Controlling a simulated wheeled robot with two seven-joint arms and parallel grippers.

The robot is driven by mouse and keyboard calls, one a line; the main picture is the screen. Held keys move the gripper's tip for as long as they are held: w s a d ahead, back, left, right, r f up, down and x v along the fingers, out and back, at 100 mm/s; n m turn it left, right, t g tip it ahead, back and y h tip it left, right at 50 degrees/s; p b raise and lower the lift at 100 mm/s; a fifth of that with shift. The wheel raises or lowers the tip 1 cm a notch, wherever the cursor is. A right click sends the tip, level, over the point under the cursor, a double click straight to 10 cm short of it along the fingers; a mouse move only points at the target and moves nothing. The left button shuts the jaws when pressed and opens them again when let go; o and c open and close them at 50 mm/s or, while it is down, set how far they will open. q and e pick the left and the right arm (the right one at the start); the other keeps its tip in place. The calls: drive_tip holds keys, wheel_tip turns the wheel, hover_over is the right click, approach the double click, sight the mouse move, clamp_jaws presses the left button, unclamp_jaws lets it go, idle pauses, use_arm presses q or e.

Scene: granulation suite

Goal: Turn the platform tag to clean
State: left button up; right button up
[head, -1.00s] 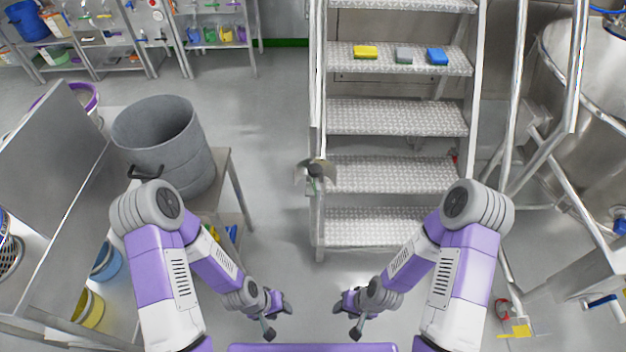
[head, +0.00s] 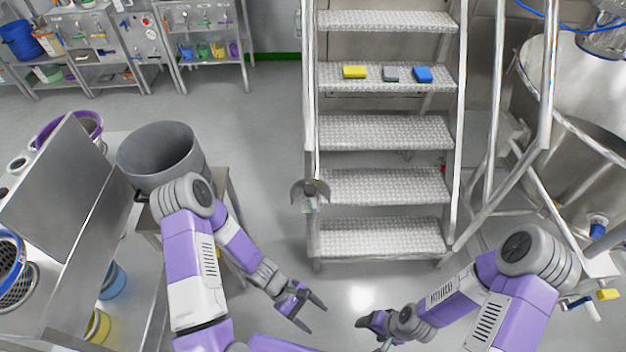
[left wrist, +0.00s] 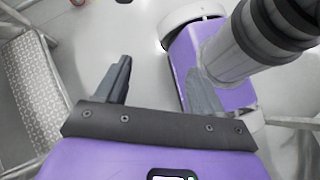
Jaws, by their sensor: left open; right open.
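A grey, rounded, fan-shaped plate (head: 310,190) sits on the left post of the steel steps, near the lower treads. I cannot tell whether it is the platform tag, and no writing on it is readable. My left gripper (head: 314,314) is open and empty, in front of and below the steps, apart from the plate. In the left wrist view its two dark fingers (left wrist: 162,78) stand apart with bare floor between them. My right gripper (head: 373,331) is open, low in front of the steps, touching nothing I can see.
A grey drum (head: 160,158) and bench stand left. A steel vessel (head: 575,130) and rails stand right. Floor before the steps is clear.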

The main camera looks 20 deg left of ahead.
use_arm(q)
drive_tip(key=w+r+n+t+h+p, duration=0.35)
drive_tip(key=w+r+n+t, duration=0.2)
drive_tip(key=w+r, duration=0.3)
drive_tip(key=n+t+y+p, duration=0.2)
drive_tip(key=n+t+p, duration=0.2)
drive_tip(key=n+t, duration=0.7)
approach(310, 191)
drive_tip(key=w+d+f, duration=0.1)
drive_tip(key=w+d, duration=0.1)
drive_tip(key=w, duration=0.1)
drive_tip(key=shift+m+t, duration=0.35)
drive_tip(key=x, duration=0.3)
drive_tip(key=b+x, duration=0.1)
drive_tip(key=x, duration=0.1)
drive_tip(key=shift+w+f, duration=0.3)
drive_tip(key=shift+x, duration=0.8)
use_arm(e)
wheel_tip(310, 191, up, 8)
drive_tip(key=shift+f, duration=0.1)
use_arm(q)
drive_tip(key=shift+s+y, duration=0.1)
drive_tip(key=shift+y, duration=0.25)
drive_tip(key=c, duration=1)
